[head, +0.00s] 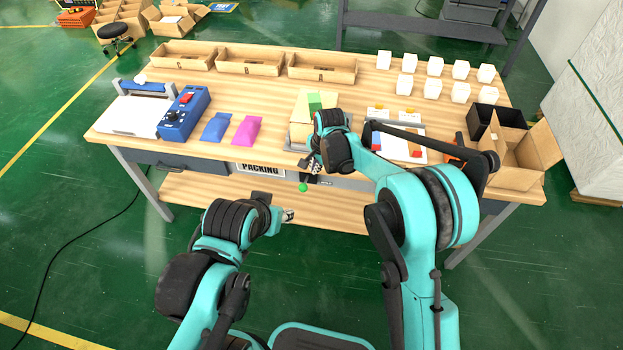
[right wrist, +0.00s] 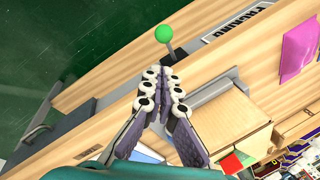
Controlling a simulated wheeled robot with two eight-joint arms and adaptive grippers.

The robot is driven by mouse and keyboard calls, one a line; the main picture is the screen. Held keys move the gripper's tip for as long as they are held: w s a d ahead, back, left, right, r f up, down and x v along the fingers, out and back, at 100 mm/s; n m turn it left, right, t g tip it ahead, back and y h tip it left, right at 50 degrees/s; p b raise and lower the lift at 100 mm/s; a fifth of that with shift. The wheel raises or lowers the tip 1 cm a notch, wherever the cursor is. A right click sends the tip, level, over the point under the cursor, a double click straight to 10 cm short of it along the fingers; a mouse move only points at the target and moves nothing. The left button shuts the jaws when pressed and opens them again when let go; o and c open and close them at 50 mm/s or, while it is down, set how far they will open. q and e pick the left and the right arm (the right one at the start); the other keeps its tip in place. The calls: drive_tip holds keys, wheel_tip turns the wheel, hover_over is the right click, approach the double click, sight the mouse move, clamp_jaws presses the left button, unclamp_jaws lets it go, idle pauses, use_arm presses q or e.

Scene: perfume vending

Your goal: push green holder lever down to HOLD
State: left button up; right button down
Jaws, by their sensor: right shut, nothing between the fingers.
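The green lever knob (head: 303,187) hangs at the table's front edge, just below my right gripper (head: 311,166). In the right wrist view the green knob (right wrist: 163,34) sits on a thin dark stem, just beyond the fingertips of my right gripper (right wrist: 163,74). Those fingers are shut and empty; a small gap shows between the tips and the knob. The wooden holder (right wrist: 228,122) is beside the fingers, and partly behind my arm in the head view. My left gripper (head: 287,215) is low in front of the table, its fingers too small to judge.
A PACKING sign (head: 259,169) is on the table front, left of the lever. Blue (head: 216,127) and magenta (head: 246,130) pouches lie left of the holder. A white tray (head: 400,154) and an open cardboard box (head: 520,150) are to the right. Three wooden trays line the back.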

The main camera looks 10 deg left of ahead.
use_arm(q)
wheel_tip(320, 180, down, 3)
drive_tip(key=b, duration=0.3)
drive_tip(key=shift+f, duration=0.15)
use_arm(e)
drive_tip(key=x, duration=1)
drive_tip(key=shift+a, duration=0.15)
